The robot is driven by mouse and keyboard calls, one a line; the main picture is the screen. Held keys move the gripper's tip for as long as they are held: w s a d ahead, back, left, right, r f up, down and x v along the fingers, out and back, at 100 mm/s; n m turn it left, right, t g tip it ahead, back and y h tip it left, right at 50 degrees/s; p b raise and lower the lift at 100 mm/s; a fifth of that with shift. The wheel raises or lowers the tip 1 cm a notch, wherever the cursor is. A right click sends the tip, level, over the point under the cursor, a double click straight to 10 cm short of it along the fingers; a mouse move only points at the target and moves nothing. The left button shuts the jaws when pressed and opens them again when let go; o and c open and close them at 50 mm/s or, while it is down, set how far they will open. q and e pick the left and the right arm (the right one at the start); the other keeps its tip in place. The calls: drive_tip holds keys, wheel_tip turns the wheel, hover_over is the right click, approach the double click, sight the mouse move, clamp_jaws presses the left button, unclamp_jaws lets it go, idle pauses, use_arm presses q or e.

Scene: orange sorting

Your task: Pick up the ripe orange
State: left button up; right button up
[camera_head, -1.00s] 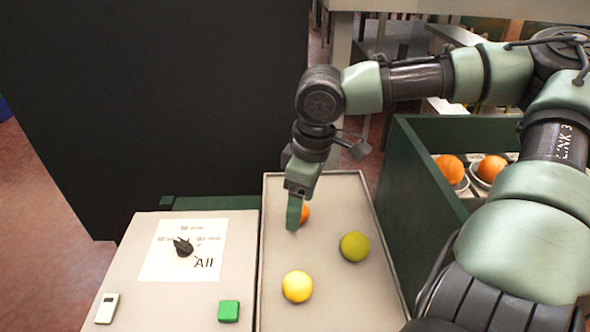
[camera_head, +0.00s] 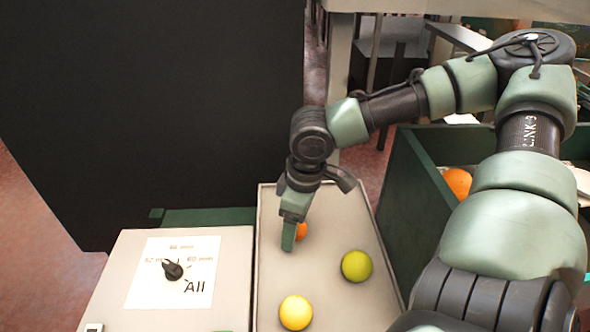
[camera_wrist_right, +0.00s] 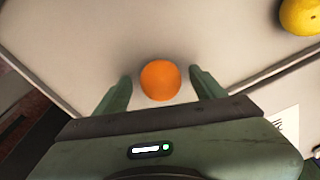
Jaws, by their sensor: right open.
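The ripe orange (camera_head: 301,231) lies on the grey tray (camera_head: 328,208), partly hidden behind my right gripper (camera_head: 288,240) in the head view. In the right wrist view the orange (camera_wrist_right: 160,80) sits between the two open fingers of my right gripper (camera_wrist_right: 160,88), with a gap on each side. A yellow fruit (camera_head: 296,313) and a yellow-green fruit (camera_head: 356,266) lie nearer on the same tray. The yellow fruit also shows at the top right of the wrist view (camera_wrist_right: 301,15). My left gripper is not in view.
A green-walled crate (camera_head: 428,190) with an orange (camera_head: 457,182) inside stands right of the tray. Left of the tray is a panel (camera_head: 230,265) with a black dial (camera_head: 172,270). A large black board (camera_head: 150,110) rises behind.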

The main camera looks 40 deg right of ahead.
drive_tip(key=shift+c, duration=0.3)
drive_tip(key=c, duration=1.4)
drive_tip(key=shift+o, duration=0.2)
wheel_tip(320, 180, up, 20)
drive_tip(key=p, duration=0.1)
drive_tip(key=shift+a, duration=0.1)
